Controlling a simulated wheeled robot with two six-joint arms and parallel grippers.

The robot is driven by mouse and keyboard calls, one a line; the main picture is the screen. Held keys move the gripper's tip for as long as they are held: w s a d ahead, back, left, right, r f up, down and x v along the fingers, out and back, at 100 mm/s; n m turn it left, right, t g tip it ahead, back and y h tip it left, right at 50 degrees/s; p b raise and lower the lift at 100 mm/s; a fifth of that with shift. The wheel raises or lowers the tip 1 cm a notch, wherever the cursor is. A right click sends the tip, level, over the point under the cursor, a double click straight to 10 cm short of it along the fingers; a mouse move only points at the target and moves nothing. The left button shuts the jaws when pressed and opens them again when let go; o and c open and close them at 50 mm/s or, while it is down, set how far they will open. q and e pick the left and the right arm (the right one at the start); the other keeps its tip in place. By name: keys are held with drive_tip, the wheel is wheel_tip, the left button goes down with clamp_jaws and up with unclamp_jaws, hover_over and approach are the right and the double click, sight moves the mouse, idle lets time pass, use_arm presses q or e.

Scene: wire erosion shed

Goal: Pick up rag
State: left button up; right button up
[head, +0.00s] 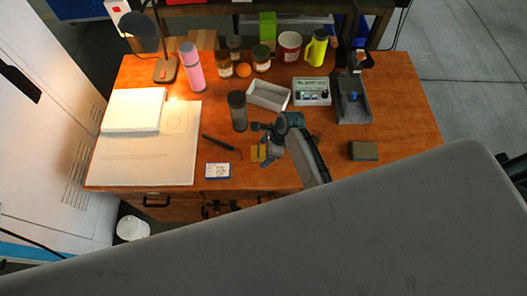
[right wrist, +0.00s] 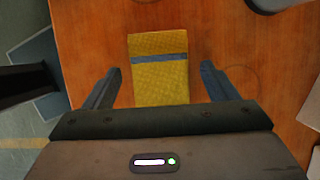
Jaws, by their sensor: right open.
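The rag (head: 257,153) is a yellow folded cloth with a blue-grey stripe, lying flat near the front edge of the wooden desk. In the right wrist view the rag (right wrist: 160,80) sits between the fingers, with a gap on each side. My right gripper (head: 265,147) is open over the rag; its two dark fingers also show in the right wrist view (right wrist: 160,70). Nothing is held in it. In the head view the gripper partly covers the rag's right side. My left gripper is not in view.
A black marker-like stick (head: 218,142) and a blue-white card (head: 217,170) lie left of the rag. A dark cylinder (head: 238,111) and a white tray (head: 268,95) stand behind. A greenish block (head: 364,151) lies right. The desk (head: 405,120) is bare at its right end.

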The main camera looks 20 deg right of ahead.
sight(261, 151)
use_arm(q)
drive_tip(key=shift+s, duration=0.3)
use_arm(e)
drive_tip(key=c, duration=1.1)
drive_tip(key=shift+o, duration=0.2)
